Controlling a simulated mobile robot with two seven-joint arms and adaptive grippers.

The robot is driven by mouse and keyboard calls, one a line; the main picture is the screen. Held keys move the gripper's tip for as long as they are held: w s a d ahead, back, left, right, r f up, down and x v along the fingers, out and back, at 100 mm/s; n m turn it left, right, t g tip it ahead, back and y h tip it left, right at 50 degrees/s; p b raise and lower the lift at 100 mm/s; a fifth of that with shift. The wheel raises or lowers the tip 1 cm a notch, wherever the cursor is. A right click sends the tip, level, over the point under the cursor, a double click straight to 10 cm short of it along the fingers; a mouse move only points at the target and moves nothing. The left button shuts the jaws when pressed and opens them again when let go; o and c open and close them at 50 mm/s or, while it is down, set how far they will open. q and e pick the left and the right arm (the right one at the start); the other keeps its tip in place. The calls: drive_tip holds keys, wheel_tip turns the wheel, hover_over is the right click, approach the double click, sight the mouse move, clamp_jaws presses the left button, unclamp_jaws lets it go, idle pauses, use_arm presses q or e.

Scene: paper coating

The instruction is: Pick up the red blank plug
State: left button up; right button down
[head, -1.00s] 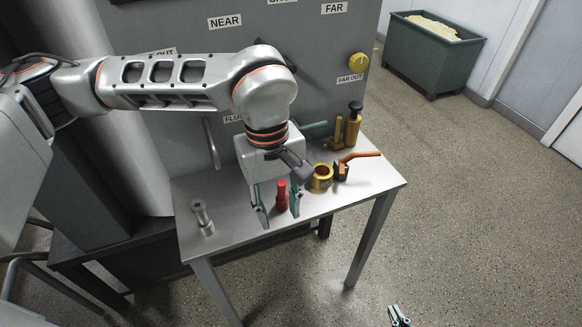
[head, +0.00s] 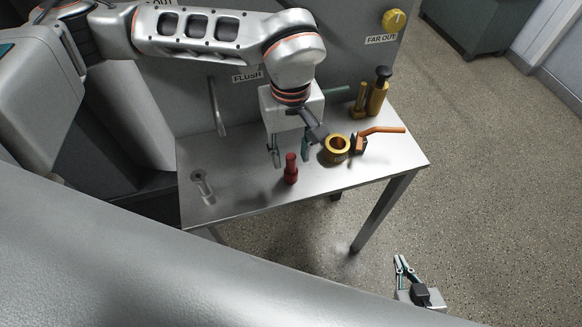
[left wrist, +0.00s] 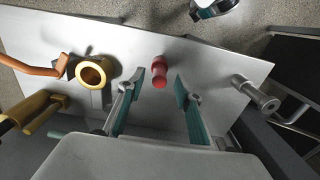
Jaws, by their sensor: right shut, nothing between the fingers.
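The red blank plug (head: 291,169) stands upright on the steel table (head: 240,203), near its front edge. In the left wrist view the plug (left wrist: 159,73) shows ahead of the fingertips, roughly between their lines. My left gripper (head: 291,158) is open and empty, its fingers pointing down just behind the plug. Its two green-padded fingers (left wrist: 160,82) are spread wide in the left wrist view. I cannot tell the exact gap to the plug. My right gripper (head: 400,260) is shut and empty, low at the bottom right, away from the table.
A gold ring (head: 337,149) and an orange-handled part (head: 380,131) lie right of the plug. A gold cylinder with a black knob (head: 378,92) stands at the back right. A grey metal fitting (head: 203,186) stands at the left.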

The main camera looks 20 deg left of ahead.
use_arm(q)
drive_tip(key=shift+f, duration=1)
clamp_jaws()
